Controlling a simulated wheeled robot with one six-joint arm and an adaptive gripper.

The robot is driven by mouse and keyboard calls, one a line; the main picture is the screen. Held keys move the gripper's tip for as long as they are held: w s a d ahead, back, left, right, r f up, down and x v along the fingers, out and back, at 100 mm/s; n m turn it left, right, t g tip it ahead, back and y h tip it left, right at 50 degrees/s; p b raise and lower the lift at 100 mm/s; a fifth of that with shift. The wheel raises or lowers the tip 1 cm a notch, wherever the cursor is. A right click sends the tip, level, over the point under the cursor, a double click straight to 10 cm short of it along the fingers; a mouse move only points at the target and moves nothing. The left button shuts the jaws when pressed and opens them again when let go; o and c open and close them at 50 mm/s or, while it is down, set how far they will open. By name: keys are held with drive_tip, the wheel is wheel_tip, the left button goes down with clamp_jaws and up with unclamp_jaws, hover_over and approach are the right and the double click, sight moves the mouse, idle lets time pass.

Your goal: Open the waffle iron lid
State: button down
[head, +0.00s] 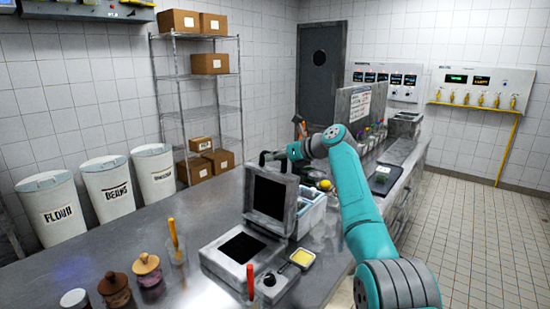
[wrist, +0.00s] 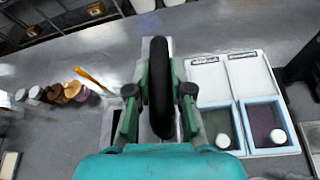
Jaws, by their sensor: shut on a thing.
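The waffle iron stands on the steel counter, its grey base (head: 222,272) flat with a dark plate. Its lid (head: 271,196) is raised to about upright at the back of the base, with the dark inner plate facing out. My gripper (head: 280,154) is at the top of the lid. In the wrist view my gripper (wrist: 159,92) is shut on the black lid handle (wrist: 160,60), one green finger on each side. The handle hides part of the lid behind it.
Blue-rimmed bins (wrist: 268,128) stand right beside the iron. A small tray of yellow batter (head: 302,258) sits near its front right. Brown-lidded jars (head: 147,270) and a cup with an orange utensil (head: 176,252) stand to the left. The counter (head: 130,220) behind them is clear.

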drive_tip(key=c, duration=1.1)
unclamp_jaws()
drive_tip(key=shift+o, duration=0.2)
drive_tip(key=v, duration=1.2)
drive_tip(key=shift+f, duration=0.1)
